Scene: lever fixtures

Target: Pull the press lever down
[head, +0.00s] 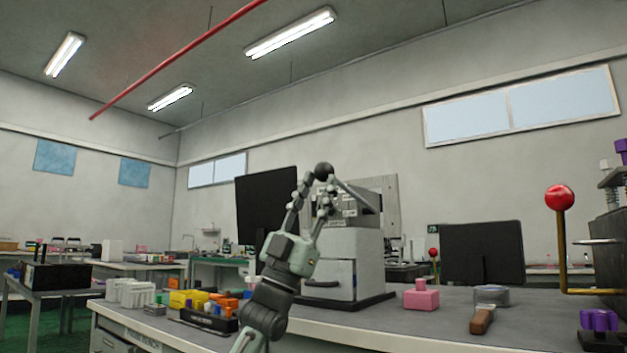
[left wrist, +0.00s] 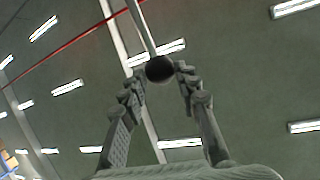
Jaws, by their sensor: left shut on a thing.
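The press (head: 372,262) is a grey machine standing on the bench in the middle of the head view. Its lever is a thin grey rod (head: 354,193) that slopes up to the left and ends in a black ball knob (head: 323,171). My left gripper (head: 321,178) reaches up from below and is shut on the knob. In the left wrist view the knob (left wrist: 160,69) sits between the two fingertips, with the rod (left wrist: 141,27) running up behind it. My arm and fingers hide part of the press's left side. My right gripper is not in view.
A black monitor (head: 262,215) stands left behind my gripper. Small coloured parts (head: 195,300) lie on the bench at left. A pink block (head: 421,297), a brown-handled tool (head: 481,320) and a red-knobbed brass lever (head: 561,240) are at right. The air above the bench is mostly free.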

